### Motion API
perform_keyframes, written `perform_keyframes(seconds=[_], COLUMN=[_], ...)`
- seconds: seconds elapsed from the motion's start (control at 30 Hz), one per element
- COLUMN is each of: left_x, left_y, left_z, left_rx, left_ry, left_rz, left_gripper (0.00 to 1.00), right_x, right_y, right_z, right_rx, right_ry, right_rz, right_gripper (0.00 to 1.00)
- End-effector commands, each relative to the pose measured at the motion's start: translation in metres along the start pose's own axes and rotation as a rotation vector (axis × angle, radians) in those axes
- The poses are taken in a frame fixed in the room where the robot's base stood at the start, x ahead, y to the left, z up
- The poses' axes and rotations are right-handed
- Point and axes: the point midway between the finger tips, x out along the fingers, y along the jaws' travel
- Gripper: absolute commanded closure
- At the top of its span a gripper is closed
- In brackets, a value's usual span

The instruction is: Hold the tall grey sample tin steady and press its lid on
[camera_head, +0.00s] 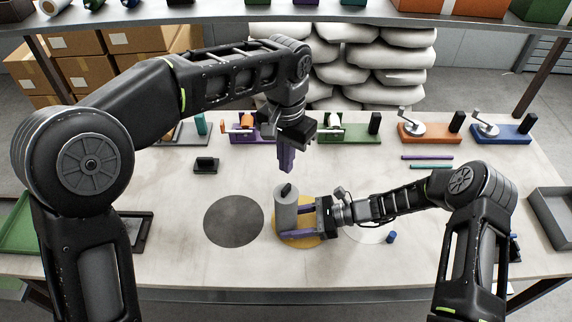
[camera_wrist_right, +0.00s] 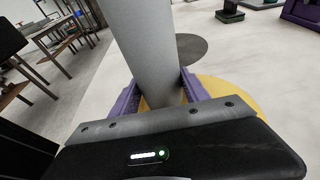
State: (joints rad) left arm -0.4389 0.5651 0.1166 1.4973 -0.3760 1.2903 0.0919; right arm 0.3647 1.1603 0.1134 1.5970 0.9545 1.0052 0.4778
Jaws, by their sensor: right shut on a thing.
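The tall grey tin (camera_head: 285,215) stands upright on the yellow disc (camera_head: 313,241) in the head view. A small dark piece (camera_head: 286,189), perhaps the lid's knob, shows at its top; I cannot tell how the lid sits. My right gripper (camera_head: 297,235) is shut on the tin low down, its purple fingers on either side. In the right wrist view the tin (camera_wrist_right: 145,45) rises between those fingers; its top is out of frame. My left gripper (camera_head: 286,165) points down above the tin, apart from it. Its purple fingers overlap in view, so their gap is unclear.
A dark grey disc (camera_head: 233,221) lies left of the tin, and a pale disc is partly hidden under my right arm. A small blue cylinder (camera_head: 391,237) stands to the right. Coloured fixtures, including an orange one (camera_head: 430,132), line the back edge.

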Motion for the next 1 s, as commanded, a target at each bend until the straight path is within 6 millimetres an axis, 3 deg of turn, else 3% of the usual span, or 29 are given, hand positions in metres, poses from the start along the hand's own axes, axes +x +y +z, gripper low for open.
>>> perform_keyframes(seconds=[0.47, 0.5, 0.8, 1.0], left_x=[-0.0058, -0.0057, -0.0055, -0.0055], left_y=[0.0001, 0.0000, 0.0000, 0.0000], left_z=[0.0002, 0.0002, 0.0002, 0.0002], left_rx=[0.000, 0.000, -0.001, -0.001], left_ry=[0.000, 0.000, 0.000, 0.000], left_rz=[0.000, 0.000, 0.000, 0.000], left_gripper=[1.00, 1.00, 1.00, 1.00], right_x=[0.0000, 0.0000, 0.0000, 0.0000], right_y=[0.0000, 0.0000, 0.0000, 0.0000], right_z=[0.0001, 0.0001, 0.0000, 0.0000], right_rx=[0.000, 0.000, 0.000, 0.000], right_ry=[0.000, 0.000, 0.000, 0.000], right_rz=[0.000, 0.000, 0.000, 0.000], right_gripper=[0.69, 0.45, 0.21, 0.21])
